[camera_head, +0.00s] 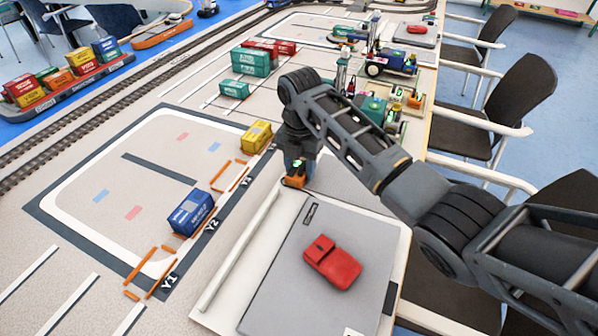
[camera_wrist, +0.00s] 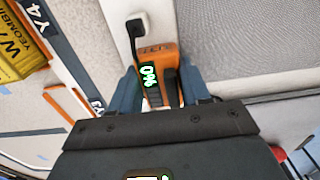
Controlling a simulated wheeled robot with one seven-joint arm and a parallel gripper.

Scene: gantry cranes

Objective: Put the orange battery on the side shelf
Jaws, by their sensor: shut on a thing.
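My gripper (camera_head: 298,164) points down beside the far end of the grey panel and is shut on the orange battery (camera_head: 295,181). In the wrist view the battery (camera_wrist: 162,62) sits between my two blue-grey fingers, with a green "0%" display facing up. A black plug-like piece on a white block (camera_wrist: 147,20) is close to the battery's far end; I cannot tell whether they touch. I cannot tell for sure which surface is the side shelf. The battery's underside is hidden.
A red toy car (camera_head: 332,262) lies on the grey panel (camera_head: 290,300). A yellow container (camera_head: 257,137) and a blue container (camera_head: 191,212) stand left of my gripper. A wheeled vehicle (camera_head: 390,62) and green-orange items (camera_head: 375,108) stand behind my arm. Black chairs (camera_head: 505,105) line the right edge.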

